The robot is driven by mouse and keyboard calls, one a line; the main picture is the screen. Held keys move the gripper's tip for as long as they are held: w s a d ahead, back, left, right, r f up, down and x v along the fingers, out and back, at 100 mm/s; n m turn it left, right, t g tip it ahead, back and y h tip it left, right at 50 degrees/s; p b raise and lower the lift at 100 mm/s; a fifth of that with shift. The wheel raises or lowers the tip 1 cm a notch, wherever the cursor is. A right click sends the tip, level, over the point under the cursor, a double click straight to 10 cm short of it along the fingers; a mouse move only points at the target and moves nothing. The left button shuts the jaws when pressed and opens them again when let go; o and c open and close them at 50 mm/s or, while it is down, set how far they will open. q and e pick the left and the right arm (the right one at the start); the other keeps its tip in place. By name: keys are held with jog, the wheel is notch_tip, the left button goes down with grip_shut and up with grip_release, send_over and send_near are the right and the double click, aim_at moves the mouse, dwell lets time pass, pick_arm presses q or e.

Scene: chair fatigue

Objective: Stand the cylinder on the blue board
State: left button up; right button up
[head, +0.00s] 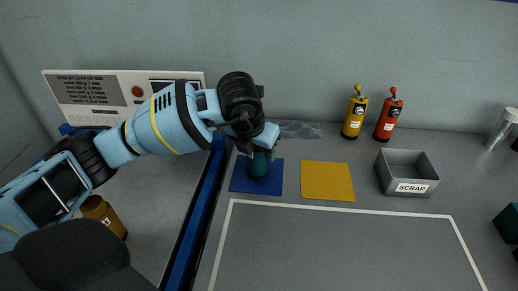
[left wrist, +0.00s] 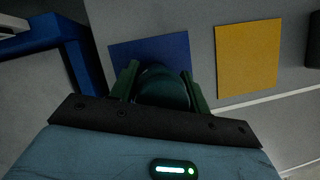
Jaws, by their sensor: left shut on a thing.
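My left gripper (head: 261,154) is shut on the dark green cylinder (head: 258,168). The cylinder looks upright and is over the blue board (head: 240,182), within its outline in the head view. I cannot tell whether its base touches the board or is a little above it. In the left wrist view the cylinder (left wrist: 163,88) sits between the two green fingers, in front of the blue board (left wrist: 150,50). The fingers hide the cylinder's upper part in the head view. My right gripper is out of view.
A yellow board (head: 328,181) lies to the right of the blue one. A grey SCRAP bin (head: 408,160), a yellow bottle (head: 355,115) and a red bottle (head: 388,118) stand further right. A blue rail (head: 200,205) runs left of the board. The outlined front area is clear.

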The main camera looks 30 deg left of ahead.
pick_arm(q)
jog(key=o, duration=1.2)
jog(key=shift+f, duration=0.1)
jog(key=v, duration=1.2)
jog(key=shift+p, duration=0.4)
